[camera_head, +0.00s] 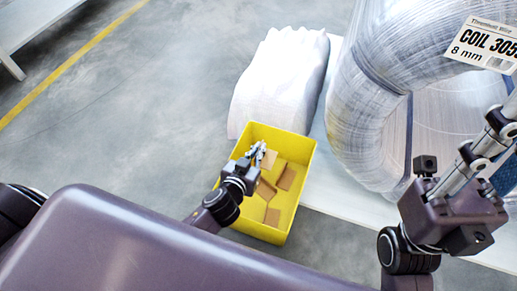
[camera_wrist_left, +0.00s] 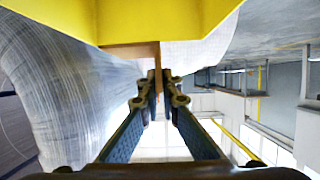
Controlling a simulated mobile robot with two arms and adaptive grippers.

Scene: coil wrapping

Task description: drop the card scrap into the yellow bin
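My left gripper (camera_head: 257,152) is over the bin's opening. In the left wrist view its fingertips (camera_wrist_left: 160,88) are close together around a thin brown strip, the card scrap (camera_wrist_left: 157,58), seen edge-on. The yellow bin also shows close at the top of that view (camera_wrist_left: 130,15). My right gripper (camera_head: 500,125) is at the right edge in front of the coil; its fingertips are not clear.
A large coil (camera_head: 370,110) wrapped in clear film, with a white label (camera_head: 485,45), stands on the white table (camera_head: 325,195). A white draped pile (camera_head: 280,80) is behind the bin. The grey floor (camera_head: 130,130) on the left is clear.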

